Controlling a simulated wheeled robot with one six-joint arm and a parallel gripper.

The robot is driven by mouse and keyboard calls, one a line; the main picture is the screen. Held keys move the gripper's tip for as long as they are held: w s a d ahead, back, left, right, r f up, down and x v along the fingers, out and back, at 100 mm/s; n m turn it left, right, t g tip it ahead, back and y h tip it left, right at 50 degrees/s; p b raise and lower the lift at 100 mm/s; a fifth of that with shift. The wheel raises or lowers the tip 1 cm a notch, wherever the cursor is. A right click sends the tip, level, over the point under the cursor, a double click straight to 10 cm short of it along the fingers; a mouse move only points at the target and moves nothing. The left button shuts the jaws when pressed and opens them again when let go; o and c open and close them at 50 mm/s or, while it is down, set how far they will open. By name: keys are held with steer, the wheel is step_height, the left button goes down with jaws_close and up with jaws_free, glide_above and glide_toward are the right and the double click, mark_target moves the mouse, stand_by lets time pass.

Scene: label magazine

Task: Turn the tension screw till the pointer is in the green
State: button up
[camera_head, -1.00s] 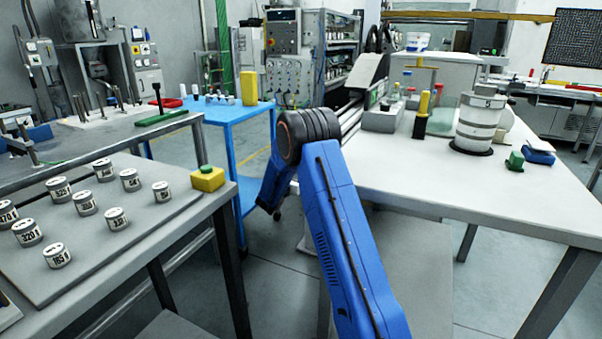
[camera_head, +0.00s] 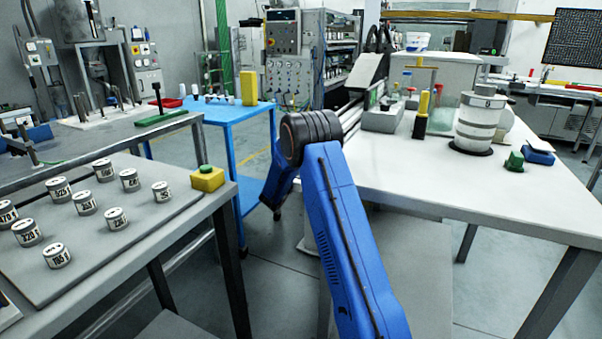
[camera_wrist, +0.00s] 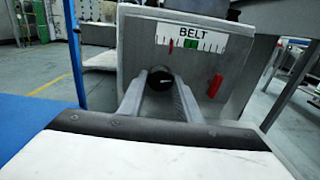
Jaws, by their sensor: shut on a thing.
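In the wrist view, a black round tension screw (camera_wrist: 160,77) with a white mark sits low on a grey panel (camera_wrist: 135,40). Both fingers of my gripper (camera_wrist: 160,88) are shut on the screw, one on each side. Above it is a white scale (camera_wrist: 207,39) labelled BELT, with dark ticks and a green zone (camera_wrist: 190,43) near its middle. A thin red pointer (camera_wrist: 171,46) stands on the scale to the left of the green, apart from it. My gripper and the screw are hidden in the head view.
A red piece (camera_wrist: 214,86) is on the panel, right of the screw. In the head view, a white table (camera_head: 480,195) stands at right, a blue table (camera_head: 225,110) behind my arm, and a grey bench with several labelled jars (camera_head: 128,180) at left.

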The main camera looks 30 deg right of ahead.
steer(key=shift+a+m, duration=0.1)
steer(key=shift+m, duration=10.5)
steer(key=o, duration=1)
steer(key=v, duration=1.7)
steer(key=shift+s+a, duration=0.1)
steer(key=shift+a, duration=0.05)
